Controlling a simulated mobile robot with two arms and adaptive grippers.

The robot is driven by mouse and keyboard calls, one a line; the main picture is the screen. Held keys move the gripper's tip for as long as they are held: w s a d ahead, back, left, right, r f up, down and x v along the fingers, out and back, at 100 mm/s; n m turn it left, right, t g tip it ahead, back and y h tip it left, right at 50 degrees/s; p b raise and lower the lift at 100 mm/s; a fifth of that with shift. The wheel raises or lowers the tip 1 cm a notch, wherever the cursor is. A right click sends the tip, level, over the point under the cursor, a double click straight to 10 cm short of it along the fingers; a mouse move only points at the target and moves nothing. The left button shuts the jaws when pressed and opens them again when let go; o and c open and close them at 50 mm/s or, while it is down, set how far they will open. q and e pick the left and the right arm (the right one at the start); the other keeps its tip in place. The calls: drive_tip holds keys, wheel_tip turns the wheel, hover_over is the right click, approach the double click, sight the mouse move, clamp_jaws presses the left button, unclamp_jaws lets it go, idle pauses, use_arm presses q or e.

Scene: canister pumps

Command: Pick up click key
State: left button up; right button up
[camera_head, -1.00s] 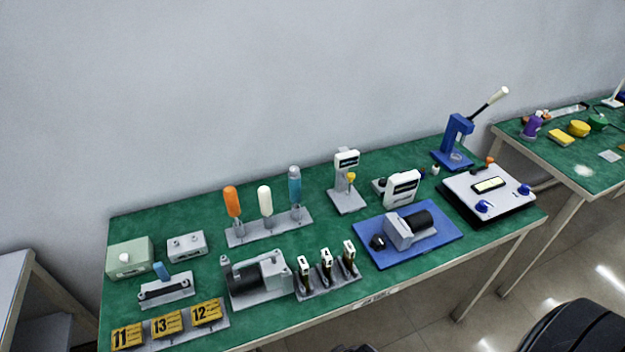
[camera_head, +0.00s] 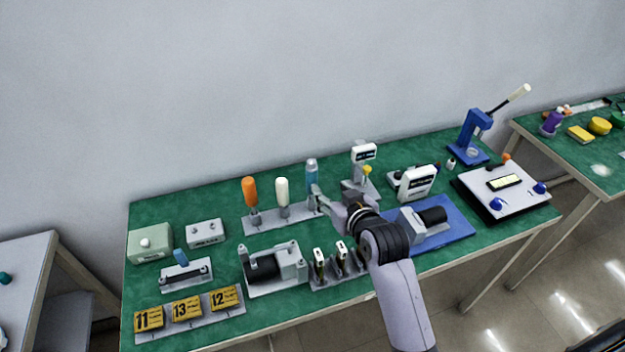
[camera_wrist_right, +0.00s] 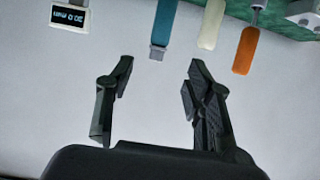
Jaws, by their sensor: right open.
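A teal-handled tool with a grey end cap (camera_head: 312,171), most likely the click key, stands upright in a grey rack (camera_head: 262,220). Beside it stand a white-handled tool (camera_head: 283,192) and an orange-handled tool (camera_head: 250,191). My right gripper (camera_head: 318,192) is beside the teal tool, partly covering its lower part in the head view. In the right wrist view the right gripper (camera_wrist_right: 155,95) is open with nothing between its fingers. The teal tool (camera_wrist_right: 164,22) shows beyond the fingertips there, apart from them. My left gripper is not in view.
A display stand (camera_head: 362,155) is just right of the teal tool. A grey pump (camera_head: 272,270) and a stand of small black-and-white pieces (camera_head: 320,262) are in front. A blue plate with a motor unit (camera_head: 455,222) lies right of my arm. The wall is behind the table.

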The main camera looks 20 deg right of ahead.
sight(314, 176)
drive_tip(key=p+x, duration=0.1)
drive_tip(key=x, duration=0.8)
drive_tip(key=shift+w+f, duration=0.1)
drive_tip(key=shift+w, duration=0.05)
drive_tip(key=shift+f+p+x, duration=0.2)
drive_tip(key=shift+p+x, duration=0.2)
drive_tip(key=shift+x, duration=1.1)
drive_tip(key=shift+f+p+x, duration=0.2)
drive_tip(key=shift+p+x, duration=0.15)
drive_tip(key=shift+x, duration=1.1)
drive_tip(key=shift+s, duration=0.2)
drive_tip(key=shift+c, duration=0.5)
drive_tip(key=shift+r, duration=0.1)
clamp_jaws()
